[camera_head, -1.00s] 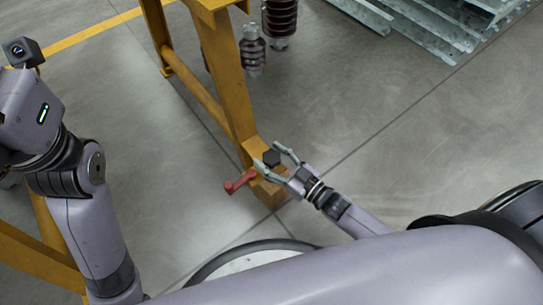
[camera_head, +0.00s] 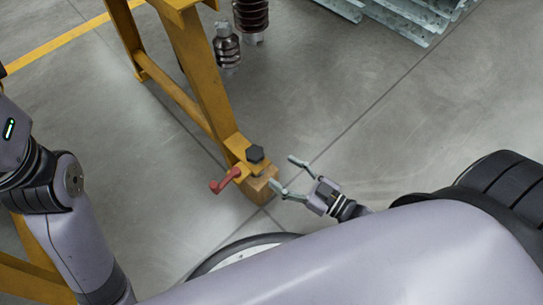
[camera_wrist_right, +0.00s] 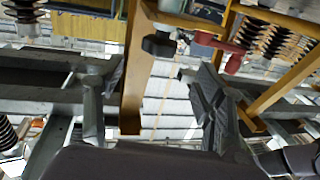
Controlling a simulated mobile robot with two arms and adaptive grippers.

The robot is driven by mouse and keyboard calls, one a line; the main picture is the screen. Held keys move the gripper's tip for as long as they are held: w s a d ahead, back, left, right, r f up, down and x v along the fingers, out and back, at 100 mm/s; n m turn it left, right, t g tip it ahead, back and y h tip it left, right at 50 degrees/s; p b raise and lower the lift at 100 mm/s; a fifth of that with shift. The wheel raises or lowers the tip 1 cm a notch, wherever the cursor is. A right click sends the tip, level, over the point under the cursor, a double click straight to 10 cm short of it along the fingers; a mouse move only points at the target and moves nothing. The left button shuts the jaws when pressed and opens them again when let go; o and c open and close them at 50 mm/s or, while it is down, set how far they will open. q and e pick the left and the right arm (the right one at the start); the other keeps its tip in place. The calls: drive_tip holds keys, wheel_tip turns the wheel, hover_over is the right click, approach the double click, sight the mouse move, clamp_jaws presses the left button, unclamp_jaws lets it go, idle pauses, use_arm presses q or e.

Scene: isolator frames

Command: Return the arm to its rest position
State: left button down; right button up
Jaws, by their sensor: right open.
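My right gripper (camera_head: 286,176) is open with nothing between its fingers. In the head view it is to the right of the foot of a yellow frame (camera_head: 205,85), apart from it.
Brown ribbed insulators (camera_head: 227,45) stand behind the frame. Grey metal beams (camera_head: 415,15) lie at the top right. The floor (camera_head: 400,120) to the right of the gripper is clear.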

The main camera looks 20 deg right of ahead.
drive_tip(key=shift+s+d, duration=0.35)
drive_tip(key=shift+s, duration=0.25)
